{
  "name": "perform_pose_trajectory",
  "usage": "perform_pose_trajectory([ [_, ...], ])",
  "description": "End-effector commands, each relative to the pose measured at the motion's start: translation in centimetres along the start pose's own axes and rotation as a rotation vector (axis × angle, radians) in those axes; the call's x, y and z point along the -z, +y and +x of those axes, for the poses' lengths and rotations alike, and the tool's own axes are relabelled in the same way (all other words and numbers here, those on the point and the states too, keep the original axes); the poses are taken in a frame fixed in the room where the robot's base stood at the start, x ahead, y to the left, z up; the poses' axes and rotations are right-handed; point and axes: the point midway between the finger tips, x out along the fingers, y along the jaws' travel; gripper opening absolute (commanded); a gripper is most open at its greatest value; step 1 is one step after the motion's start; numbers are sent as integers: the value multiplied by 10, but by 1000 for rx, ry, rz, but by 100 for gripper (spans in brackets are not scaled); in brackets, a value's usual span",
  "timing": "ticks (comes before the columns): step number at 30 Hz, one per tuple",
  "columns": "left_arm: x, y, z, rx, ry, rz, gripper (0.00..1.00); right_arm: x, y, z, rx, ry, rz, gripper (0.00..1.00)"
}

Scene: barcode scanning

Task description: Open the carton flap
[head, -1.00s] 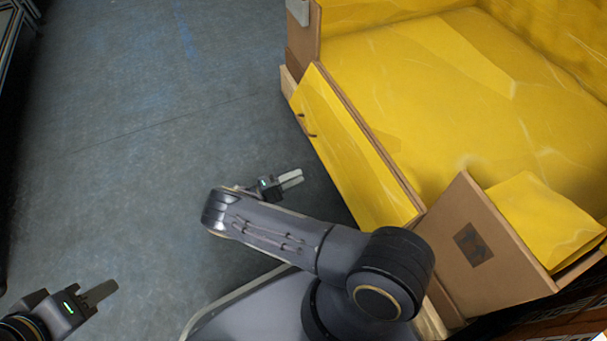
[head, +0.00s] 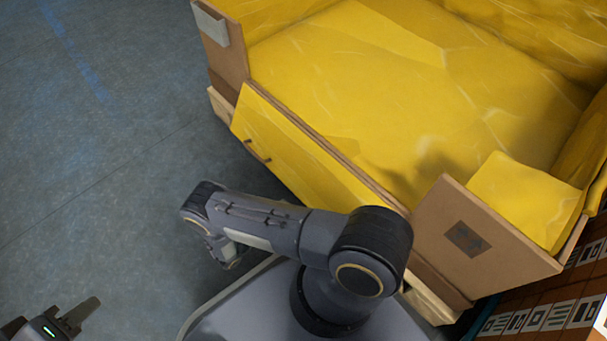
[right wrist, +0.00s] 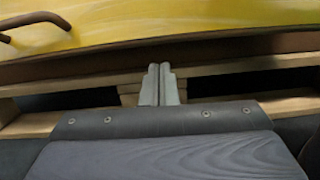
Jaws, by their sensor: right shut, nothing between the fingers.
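The large carton (head: 470,235) fills the upper right of the head view, its top open and its inside yellow. Its front flap (head: 300,150) hangs folded down and outward, yellow side out, with a small brown handle (head: 257,151). The right wrist view shows the flap (right wrist: 200,25) across the top, with the handle (right wrist: 35,25) at the upper left. My right gripper (right wrist: 160,70) is shut and empty, its tips just below the flap's lower edge; contact is unclear. The arm hides it in the head view. My left gripper (head: 88,308) is at the lower left, far from the carton; its finger gap is unclear.
Wooden pallet boards (right wrist: 100,95) run below the flap in the right wrist view. Stacked boxes with printed labels (head: 550,317) stand at the lower right. The grey floor (head: 110,130) left of the carton is clear.

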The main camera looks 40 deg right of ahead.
Motion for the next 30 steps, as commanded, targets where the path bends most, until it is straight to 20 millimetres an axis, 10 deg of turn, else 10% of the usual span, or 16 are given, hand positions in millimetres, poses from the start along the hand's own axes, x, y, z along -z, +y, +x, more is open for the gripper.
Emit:
perform_pose_trajectory([
  [19, -5, -4, 9, 0, 0, 0, 36, 2, -1, 87, -4, 3, -40, 0],
  [30, -5, -5, 10, 0, 0, 0, 36, 1, -1, 98, -6, 5, -38, 0],
])
